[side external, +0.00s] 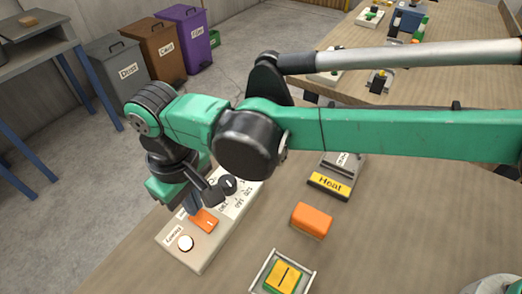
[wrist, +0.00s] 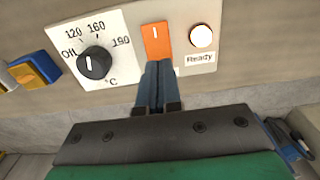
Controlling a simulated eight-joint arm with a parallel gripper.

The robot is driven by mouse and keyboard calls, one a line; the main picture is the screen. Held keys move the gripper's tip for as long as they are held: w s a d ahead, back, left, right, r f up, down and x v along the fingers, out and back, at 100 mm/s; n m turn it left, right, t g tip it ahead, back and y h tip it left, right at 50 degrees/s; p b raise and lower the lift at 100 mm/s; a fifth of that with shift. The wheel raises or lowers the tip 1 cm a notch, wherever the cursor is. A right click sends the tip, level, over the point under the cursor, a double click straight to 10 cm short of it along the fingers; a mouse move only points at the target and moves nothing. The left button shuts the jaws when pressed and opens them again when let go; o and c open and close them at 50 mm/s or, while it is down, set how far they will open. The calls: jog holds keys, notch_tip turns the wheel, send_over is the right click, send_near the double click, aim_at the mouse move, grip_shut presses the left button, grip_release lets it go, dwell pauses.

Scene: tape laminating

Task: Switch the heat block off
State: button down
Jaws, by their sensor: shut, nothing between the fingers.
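The control box (side external: 178,256) stands on the bench with its labelled face up. It carries an orange rocker switch (side external: 205,221), a round white Ready lamp (side external: 186,243) and a black dial (side external: 228,184). In the wrist view the orange switch (wrist: 156,40) lies between the dial (wrist: 95,62) and the pale, bright Ready lamp (wrist: 202,37). The grey heat block (side external: 345,172) has a yellow Heat label.
An orange block (side external: 311,220) lies right of the control box. A pale tray (side external: 257,281) holding a yellow and green piece is at the front. Bare bench lies to the right. Another bench (side external: 450,65) with several parts and labelled bins (side external: 152,50) stand behind.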

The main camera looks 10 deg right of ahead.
jog(key=shift+f, duration=0.85)
dwell(0.3)
jog(key=shift+r, duration=3.55)
jog(key=shift+w+d, duration=0.1)
jog(key=w+d+r+m+t+y, duration=0.1)
jog(key=w+d+r+m, duration=0.2)
jog(key=d, duration=0.6)
jog(key=w+d+r+m+t+y, duration=0.1)
jog(key=w+d+r+t, duration=0.2)
jog(key=d, duration=0.7)
jog(key=s+d+f+m+t+h, duration=0.1)
jog(key=s+d+m, duration=0.1)
jog(key=d, duration=0.7)
jog(key=s+d+f+m+t+h, duration=0.1)
jog(key=s+d+m+t, duration=0.1)
jog(key=s+d, duration=0.3)
jog(key=d+m, duration=0.1)
jog(key=d, duration=0.3)
jog(key=shift+s+d+f, duration=0.2)
jog(key=shift+s+f, duration=0.05)
jog(key=shift+f, duration=0.1)
